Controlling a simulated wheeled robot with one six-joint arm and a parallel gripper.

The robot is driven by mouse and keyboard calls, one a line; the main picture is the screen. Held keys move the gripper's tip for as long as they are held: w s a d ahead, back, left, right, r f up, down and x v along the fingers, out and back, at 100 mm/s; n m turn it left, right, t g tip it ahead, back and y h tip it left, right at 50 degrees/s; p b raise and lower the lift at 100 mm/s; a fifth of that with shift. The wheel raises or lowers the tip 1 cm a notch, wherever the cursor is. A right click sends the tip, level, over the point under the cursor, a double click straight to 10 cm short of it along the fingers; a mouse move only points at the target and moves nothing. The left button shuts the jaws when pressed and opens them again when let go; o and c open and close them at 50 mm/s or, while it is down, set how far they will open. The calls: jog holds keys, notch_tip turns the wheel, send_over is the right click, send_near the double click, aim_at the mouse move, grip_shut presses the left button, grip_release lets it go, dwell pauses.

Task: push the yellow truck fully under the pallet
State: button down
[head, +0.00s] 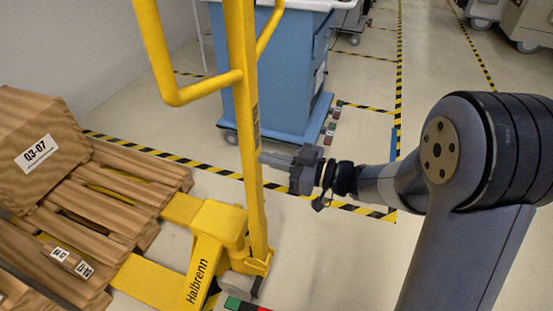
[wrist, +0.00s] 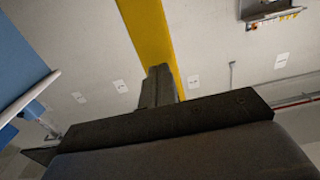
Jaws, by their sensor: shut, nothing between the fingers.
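The yellow pallet truck (head: 215,240) stands at the lower left in the head view, its upright mast and looped handle (head: 165,75) rising past the top. Its forks run left under the wooden pallet (head: 120,210), with part of the yellow fork and body showing outside the pallet's edge. My gripper (head: 262,158) is shut and empty, its tip at the right side of the mast. In the wrist view the shut fingers (wrist: 159,86) overlap the yellow mast (wrist: 148,30); I cannot tell whether they touch it.
A cardboard box (head: 40,150) labelled 03-07 sits on the pallet. A blue covered cart (head: 285,75) stands behind the mast. Yellow-black floor tape (head: 165,155) runs behind the truck and pallet. Clear floor (head: 340,250) lies right of the truck. Grey carts (head: 525,20) stand at the far right.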

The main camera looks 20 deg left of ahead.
jog(key=w+a, duration=0.1)
jog(key=a, duration=1.2)
jog(key=shift+p, duration=0.35)
dwell(0.4)
jog(key=shift+a, duration=0.1)
jog(key=w+a+p, duration=0.1)
jog(key=a, duration=1.3)
dwell(1.0)
jog(key=shift+a+p, duration=0.9)
jog(key=shift+a, duration=1.55)
jog(key=d, duration=0.7)
jog(key=shift+d, duration=0.2)
jog(key=shift+a, duration=0.1)
